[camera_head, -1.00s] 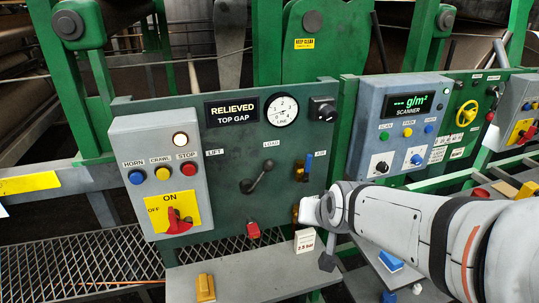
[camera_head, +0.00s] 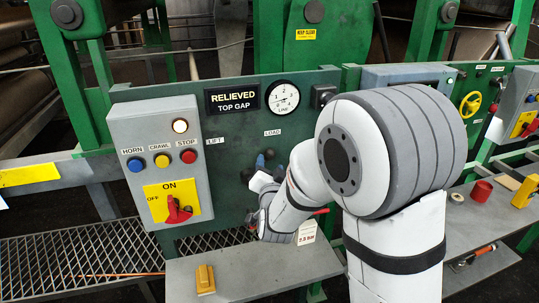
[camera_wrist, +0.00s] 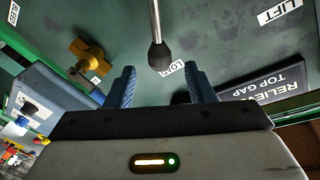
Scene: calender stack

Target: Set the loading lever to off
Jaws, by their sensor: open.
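The loading lever, a metal rod with a dark round knob (camera_wrist: 159,57), shows in the wrist view, coming down from the top edge. Its knob lies in line with the gap between my fingers, just beyond the fingertips. My gripper (camera_wrist: 161,80) is open, with a blue finger on each side of the gap and nothing held. In the head view my gripper (camera_head: 266,168) is at the lever's place on the green panel (camera_head: 235,130), and my arm hides most of the lever. The LIFT label (camera_wrist: 280,12) and the LOAD label (camera_wrist: 172,69) show in the wrist view.
A grey box with buttons and a red rotary switch (camera_head: 177,211) stands left of the lever. The RELIEVED TOP GAP sign (camera_head: 232,99) and a round gauge (camera_head: 284,97) are above. A brass valve (camera_wrist: 85,50) is close by. A shelf (camera_head: 250,272) juts out below.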

